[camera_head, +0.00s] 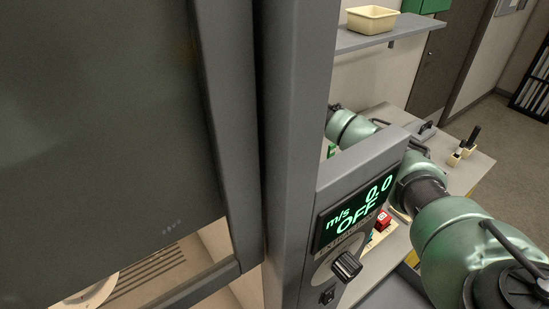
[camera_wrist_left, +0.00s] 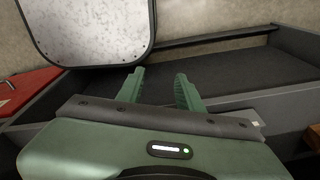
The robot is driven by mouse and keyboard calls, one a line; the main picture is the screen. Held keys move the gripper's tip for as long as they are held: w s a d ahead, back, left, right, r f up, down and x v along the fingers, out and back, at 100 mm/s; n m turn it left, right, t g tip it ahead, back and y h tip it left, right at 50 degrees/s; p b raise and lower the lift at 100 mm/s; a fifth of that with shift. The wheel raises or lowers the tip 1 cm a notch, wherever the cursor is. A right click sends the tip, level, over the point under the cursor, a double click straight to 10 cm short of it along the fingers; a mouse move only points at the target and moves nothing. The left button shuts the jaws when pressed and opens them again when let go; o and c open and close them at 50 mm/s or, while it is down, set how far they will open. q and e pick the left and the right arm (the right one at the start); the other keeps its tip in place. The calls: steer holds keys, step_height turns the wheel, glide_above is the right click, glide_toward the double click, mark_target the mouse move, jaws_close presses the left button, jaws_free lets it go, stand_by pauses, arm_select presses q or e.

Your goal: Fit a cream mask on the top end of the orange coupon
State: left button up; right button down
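I see neither the orange coupon nor a cream mask that I can make out in either view. My left gripper (camera_wrist_left: 160,82) shows in the left wrist view, with its two green fingers apart and nothing between them. A dark grey tray or ledge lies beyond its fingertips. The left gripper does not show in the head view. My right arm crosses the right side of the head view and passes behind the grey display panel. The right gripper's fingers are hidden there.
A grey-framed cabinet sash (camera_head: 110,120) fills the head view's left. A cream bin (camera_head: 371,19) sits on a shelf (camera_head: 400,33). In the wrist view, a pale speckled plate (camera_wrist_left: 90,30) and red object (camera_wrist_left: 25,90) stand close by.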

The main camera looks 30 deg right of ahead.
steer(key=c, duration=1.5)
jaws_free()
jaws_close()
arm_select(q)
steer(key=shift+s, duration=0.8)
steer(key=shift+w, duration=0.2)
arm_select(e)
steer(key=shift+s, duration=0.1)
arm_select(q)
steer(key=shift+f, duration=0.1)
arm_select(e)
steer(key=shift+f, duration=0.15)
steer(key=shift+f, duration=0.1)
arm_select(q)
steer(key=shift+f+b, duration=0.25)
steer(key=shift+b, duration=0.05)
arm_select(e)
steer(key=shift+f, duration=1.2)
steer(key=shift+f, duration=0.15)
